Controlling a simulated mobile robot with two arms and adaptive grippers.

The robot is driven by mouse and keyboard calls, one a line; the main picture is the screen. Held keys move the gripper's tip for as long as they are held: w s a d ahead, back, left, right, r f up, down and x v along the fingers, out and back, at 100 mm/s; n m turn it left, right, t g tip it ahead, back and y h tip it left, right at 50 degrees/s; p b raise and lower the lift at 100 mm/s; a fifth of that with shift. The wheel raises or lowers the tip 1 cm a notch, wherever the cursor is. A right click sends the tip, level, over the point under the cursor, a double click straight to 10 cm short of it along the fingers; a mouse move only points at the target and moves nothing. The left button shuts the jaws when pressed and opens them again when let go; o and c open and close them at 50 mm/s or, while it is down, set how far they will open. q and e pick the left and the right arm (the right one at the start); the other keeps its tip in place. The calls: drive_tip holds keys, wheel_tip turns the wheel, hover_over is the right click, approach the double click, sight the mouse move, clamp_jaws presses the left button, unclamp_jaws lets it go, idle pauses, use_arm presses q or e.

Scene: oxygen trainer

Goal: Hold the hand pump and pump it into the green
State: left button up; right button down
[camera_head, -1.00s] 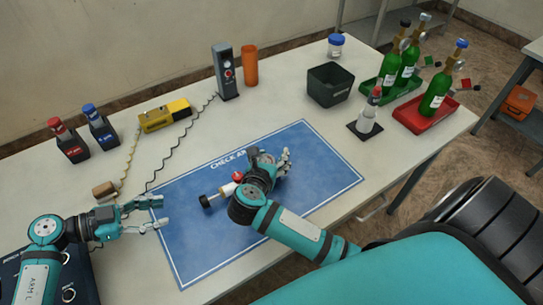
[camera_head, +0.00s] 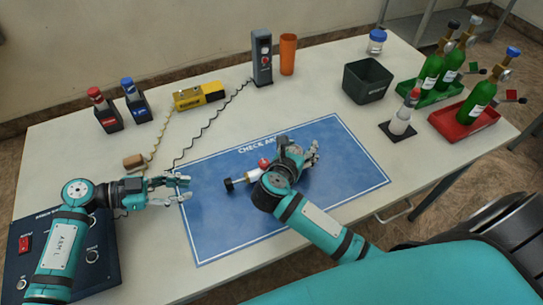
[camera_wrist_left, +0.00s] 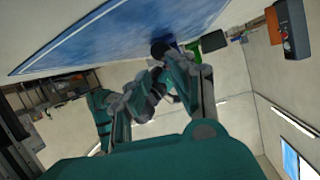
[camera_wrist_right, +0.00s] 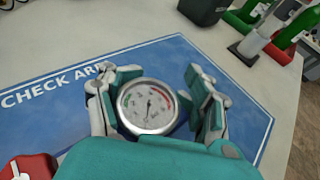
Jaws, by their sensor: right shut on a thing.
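The hand pump lies on the blue mat (camera_head: 210,205), with a black end handle (camera_head: 229,184), a pale barrel (camera_head: 245,179) and a red part (camera_head: 263,163). My right gripper (camera_head: 312,150) is shut on the pump at its gauge end, and its hand hides part of it. In the right wrist view the round gauge (camera_wrist_right: 147,106) sits between the fingers. Its dial has green and red bands; the needle's exact reading is too small to tell. My left gripper (camera_head: 184,188) is open and empty at the mat's left edge, left of the handle, apart from it.
Red and green trays with green cylinders (camera_head: 478,98) stand at the right, near a dark bin (camera_head: 367,82) and a white bottle (camera_head: 401,122). Behind are a grey device (camera_head: 262,58), an orange cup (camera_head: 288,55) and a yellow device (camera_head: 200,96). A control box (camera_head: 100,255) lies front left.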

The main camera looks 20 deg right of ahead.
use_arm(q)
clamp_jaws()
drive_tip(key=m, duration=0.5)
drive_tip(key=a+r+m+y, duration=0.1)
drive_tip(key=m, duration=0.6)
drive_tip(key=shift+a+r+y, duration=0.2)
drive_tip(key=shift+y, duration=0.2)
drive_tip(key=m, duration=0.5)
drive_tip(key=shift+s+a+r+y, duration=0.1)
drive_tip(key=shift+a+r+y, duration=0.2)
drive_tip(key=shift+y, duration=0.1)
drive_tip(key=m, duration=0.5)
drive_tip(key=a+r+m+y, duration=0.1)
drive_tip(key=m, duration=0.5)
drive_tip(key=a+r+m+t+y, duration=0.1)
drive_tip(key=m, duration=0.5)
drive_tip(key=shift+a, duration=0.1)
